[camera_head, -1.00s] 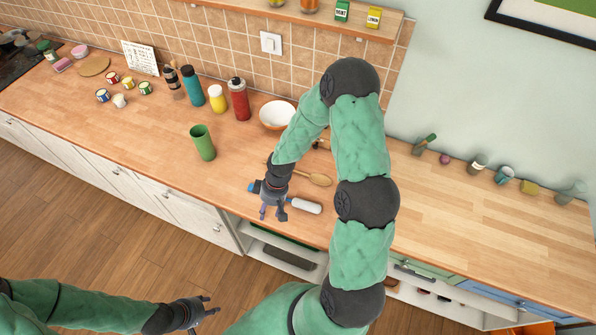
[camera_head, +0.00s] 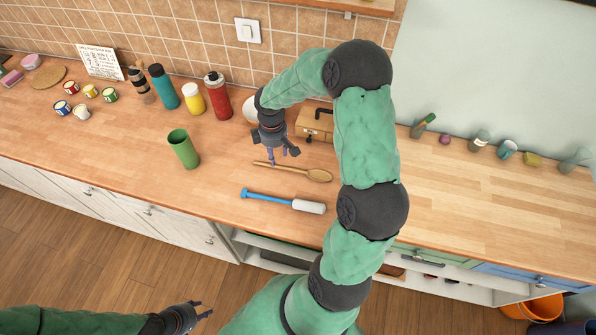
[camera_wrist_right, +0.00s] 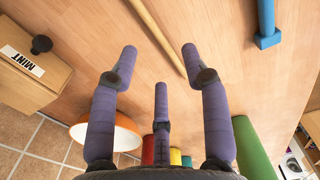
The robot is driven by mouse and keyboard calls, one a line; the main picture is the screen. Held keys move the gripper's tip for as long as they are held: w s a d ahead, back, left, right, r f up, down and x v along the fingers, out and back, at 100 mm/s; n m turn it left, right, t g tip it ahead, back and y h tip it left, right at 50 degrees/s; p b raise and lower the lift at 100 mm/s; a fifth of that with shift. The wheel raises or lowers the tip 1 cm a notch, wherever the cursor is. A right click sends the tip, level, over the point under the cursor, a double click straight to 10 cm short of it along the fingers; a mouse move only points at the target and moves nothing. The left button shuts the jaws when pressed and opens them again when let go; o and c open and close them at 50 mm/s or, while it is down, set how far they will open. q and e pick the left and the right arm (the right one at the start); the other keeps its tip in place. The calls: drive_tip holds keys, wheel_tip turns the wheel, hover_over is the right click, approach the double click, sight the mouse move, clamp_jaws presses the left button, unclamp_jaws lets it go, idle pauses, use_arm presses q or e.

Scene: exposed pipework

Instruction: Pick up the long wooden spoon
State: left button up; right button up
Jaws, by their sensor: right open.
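The long wooden spoon (camera_head: 295,172) lies flat on the wooden counter, its bowl to the right and its handle to the left. Its handle (camera_wrist_right: 155,32) also shows in the right wrist view, running between and beyond my fingers. My right gripper (camera_head: 280,158) is open and empty, above the counter just behind the spoon's handle. In the right wrist view my right gripper (camera_wrist_right: 160,65) has its fingers spread, apart from the spoon. My left gripper (camera_head: 199,309) is low at the bottom, away from the counter; whether it is open is unclear.
A blue-handled tool with a white head (camera_head: 285,202) lies in front of the spoon. A green cup (camera_head: 183,149) stands to the left. A wooden box (camera_head: 314,122) and a partly hidden bowl (camera_head: 250,107) are behind.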

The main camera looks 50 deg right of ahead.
sight(277, 165)
drive_tip(key=shift+w+d+f+b, duration=0.1)
drive_tip(key=shift+f+b, duration=0.15)
drive_tip(key=shift+f, duration=1.35)
drive_tip(key=shift+w+d+f+b, duration=0.1)
drive_tip(key=shift+f+b, duration=0.1)
drive_tip(key=shift+f, duration=1.4)
clamp_jaws()
